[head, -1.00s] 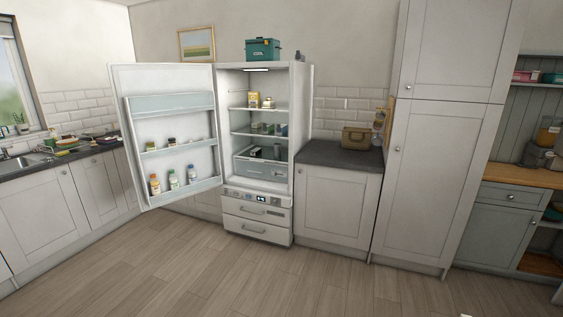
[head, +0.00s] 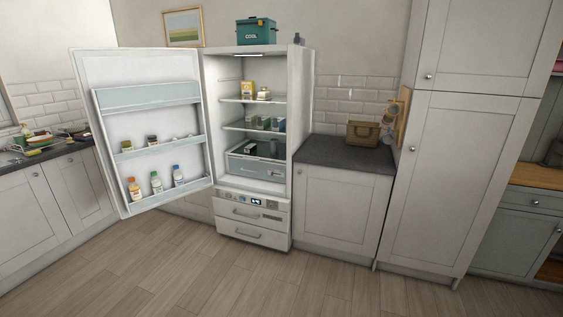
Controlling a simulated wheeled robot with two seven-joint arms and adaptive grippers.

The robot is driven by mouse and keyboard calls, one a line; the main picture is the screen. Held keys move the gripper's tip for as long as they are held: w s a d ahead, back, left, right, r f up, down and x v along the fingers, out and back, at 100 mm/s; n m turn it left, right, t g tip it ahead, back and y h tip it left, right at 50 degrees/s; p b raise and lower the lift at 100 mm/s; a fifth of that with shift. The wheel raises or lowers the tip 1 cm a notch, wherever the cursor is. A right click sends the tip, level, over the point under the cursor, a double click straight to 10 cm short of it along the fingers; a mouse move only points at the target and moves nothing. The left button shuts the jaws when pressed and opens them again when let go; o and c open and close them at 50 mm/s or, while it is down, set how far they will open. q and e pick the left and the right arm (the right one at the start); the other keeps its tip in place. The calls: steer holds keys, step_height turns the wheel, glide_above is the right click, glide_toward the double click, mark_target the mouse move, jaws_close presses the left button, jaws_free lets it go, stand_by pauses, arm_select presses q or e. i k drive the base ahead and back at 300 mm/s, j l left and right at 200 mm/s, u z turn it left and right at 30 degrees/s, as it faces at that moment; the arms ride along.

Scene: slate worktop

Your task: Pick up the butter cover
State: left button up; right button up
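I cannot make out a butter cover for certain. The fridge (head: 299,150) stands ahead with its door (head: 140,66) wide open to the left. On its upper shelf (head: 254,101) are a yellow carton (head: 247,90) and a small pale item (head: 263,94) beside it, too small to identify. Several small containers (head: 264,123) stand on the shelf below. A clear drawer (head: 258,169) under them holds a dark item (head: 251,147). Neither gripper is in view.
A teal cool box (head: 257,32) sits on top of the fridge. A brown bag (head: 363,133) stands on the dark worktop (head: 335,155) to the right. The wooden floor (head: 190,275) ahead is clear.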

mark_target(264, 94)
steer(key=i+l, duration=0.1)
steer(key=i, duration=3.25)
steer(key=j+u, duration=0.05)
steer(key=j, duration=0.05)
